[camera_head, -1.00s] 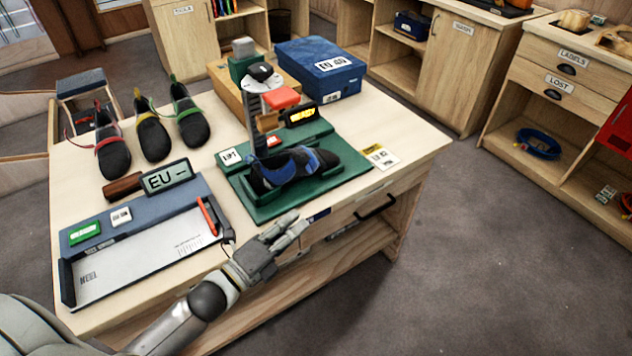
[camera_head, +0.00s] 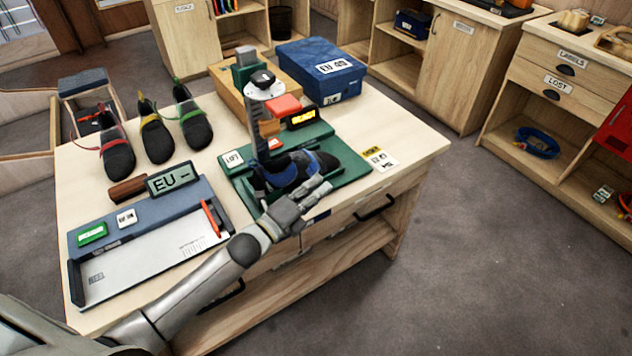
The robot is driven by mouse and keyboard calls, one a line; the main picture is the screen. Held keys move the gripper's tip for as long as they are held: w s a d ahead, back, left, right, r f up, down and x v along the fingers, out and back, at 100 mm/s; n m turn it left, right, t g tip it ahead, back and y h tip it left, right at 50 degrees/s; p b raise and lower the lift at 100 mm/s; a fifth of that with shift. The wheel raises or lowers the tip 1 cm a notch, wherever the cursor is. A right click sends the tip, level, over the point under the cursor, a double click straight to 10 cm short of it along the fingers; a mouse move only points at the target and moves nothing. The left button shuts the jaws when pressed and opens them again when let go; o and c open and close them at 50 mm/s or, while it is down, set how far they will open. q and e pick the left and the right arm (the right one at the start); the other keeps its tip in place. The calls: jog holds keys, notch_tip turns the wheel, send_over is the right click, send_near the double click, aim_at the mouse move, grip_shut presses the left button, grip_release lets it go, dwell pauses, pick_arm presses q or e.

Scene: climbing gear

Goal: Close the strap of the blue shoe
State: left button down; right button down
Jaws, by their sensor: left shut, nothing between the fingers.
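The blue shoe (camera_head: 283,175), black with blue parts, lies on the green base of a press-like stand (camera_head: 348,182) on the workbench. Its blue strap (camera_head: 324,161) shows at the right end of the shoe; whether it is fastened is too small to tell. My left gripper (camera_head: 322,192) is shut and empty. Its fingertips are at the near side of the shoe, in front of its right half, and hide part of its lower edge. Whether they touch the shoe I cannot tell. My right gripper is not in view.
Three dark shoes with red (camera_head: 117,152), yellow (camera_head: 155,135) and green (camera_head: 193,122) trim stand at the back left. A foot-measuring tray (camera_head: 150,262) with a red slider lies at the front left. A blue shoe box (camera_head: 318,72) stands behind the stand. The bench's right corner is clear.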

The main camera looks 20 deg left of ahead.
pick_arm(q)
jog(key=shift+w+a+r, duration=0.1)
jog(key=shift+w+a, duration=0.05)
dwell(0.3)
jog(key=shift+a+r+n+p, duration=0.1)
jog(key=shift+r+n+p, duration=0.2)
jog(key=shift+n+p, duration=0.15)
